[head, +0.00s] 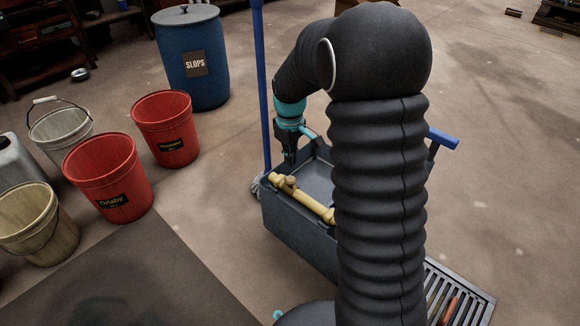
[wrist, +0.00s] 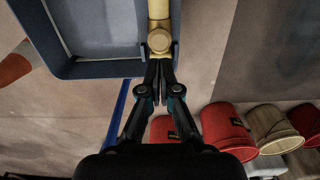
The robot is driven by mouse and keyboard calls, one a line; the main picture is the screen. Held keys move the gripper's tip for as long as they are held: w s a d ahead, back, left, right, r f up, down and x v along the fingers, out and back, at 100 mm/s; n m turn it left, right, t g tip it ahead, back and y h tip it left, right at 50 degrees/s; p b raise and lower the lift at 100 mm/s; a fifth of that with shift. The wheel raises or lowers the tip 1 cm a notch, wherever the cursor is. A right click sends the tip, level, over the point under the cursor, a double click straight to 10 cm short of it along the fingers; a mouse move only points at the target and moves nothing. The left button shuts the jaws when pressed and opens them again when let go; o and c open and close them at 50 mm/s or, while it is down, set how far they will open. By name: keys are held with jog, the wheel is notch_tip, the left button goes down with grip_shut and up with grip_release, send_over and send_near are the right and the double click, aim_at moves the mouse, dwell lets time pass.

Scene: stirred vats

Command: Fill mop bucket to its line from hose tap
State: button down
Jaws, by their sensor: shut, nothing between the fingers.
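The mop bucket (head: 290,232) is a dark blue-grey rectangular tub with a blue handle (head: 443,138); my arm hides part of it. Its rim also shows in the wrist view (wrist: 100,68). A pale inner surface shows in it; I cannot tell whether that is water. The brass hose tap (head: 308,199) runs along the tub's near side, with a round knob in the wrist view (wrist: 159,41). My gripper (head: 290,160) is shut and empty. Its fingertips (wrist: 160,64) are right by the knob; I cannot tell whether they touch it.
Two red buckets (head: 123,205), a wooden-looking pail (head: 60,250) and a white pail (head: 62,124) stand left. A blue SLOPS barrel (head: 205,85) is behind. A blue pole (head: 260,60) rises beside the tub. A floor grate (head: 478,298) lies lower right.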

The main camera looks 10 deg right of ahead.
jog(key=shift+r+p, duration=0.3)
jog(key=shift+r, duration=2.5)
